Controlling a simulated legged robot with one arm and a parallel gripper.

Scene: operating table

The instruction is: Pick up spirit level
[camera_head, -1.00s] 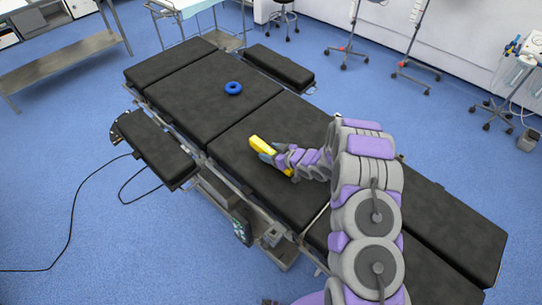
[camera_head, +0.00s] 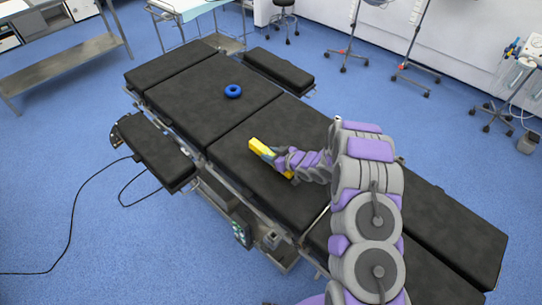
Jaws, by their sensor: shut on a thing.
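The yellow spirit level (camera_head: 257,145) is over the middle pad of the black operating table (camera_head: 285,202). Its upper left end shows clearly, and a small yellow part shows at its lower right end. My gripper (camera_head: 268,155) is shut on the spirit level around its middle and hides part of it. I cannot tell whether the level touches the pad or is just above it. My arm reaches in from the lower right.
A blue ring (camera_head: 233,91) lies on the table's upper pad. Side pads (camera_head: 153,148) stick out at the left and at the upper right (camera_head: 279,66). The pad around the spirit level is otherwise clear. Wheeled stands (camera_head: 420,45) stand on the floor behind.

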